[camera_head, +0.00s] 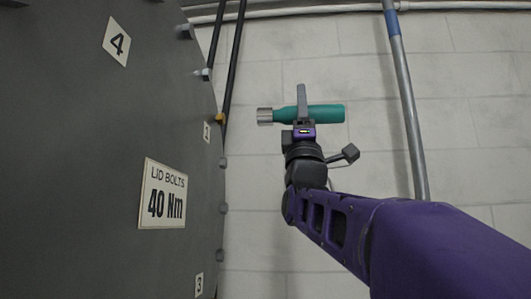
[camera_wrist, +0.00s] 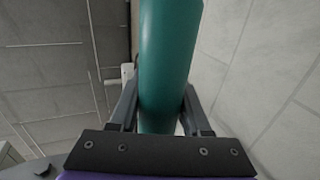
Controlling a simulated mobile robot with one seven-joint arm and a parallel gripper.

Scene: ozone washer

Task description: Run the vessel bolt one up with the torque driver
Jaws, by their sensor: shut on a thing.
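The torque driver is a teal cylinder (camera_head: 325,114) with a silver socket end (camera_head: 265,116) at its left. It lies level in the head view, socket toward the vessel. My gripper (camera_head: 302,106) is shut around the teal body. In the wrist view the teal body (camera_wrist: 168,60) runs between the two fingers. The dark grey vessel (camera_head: 130,120) fills the left side. Vessel bolt one, an orange-yellow piece (camera_head: 220,118) on the vessel's edge, is beside the label "1" (camera_head: 206,131). The socket is apart from it in the picture, to its right.
Several other grey bolts (camera_head: 223,162) line the vessel's edge. Dark pipes (camera_head: 233,60) run above bolt one. A grey pipe (camera_head: 408,110) stands on the right before a block wall.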

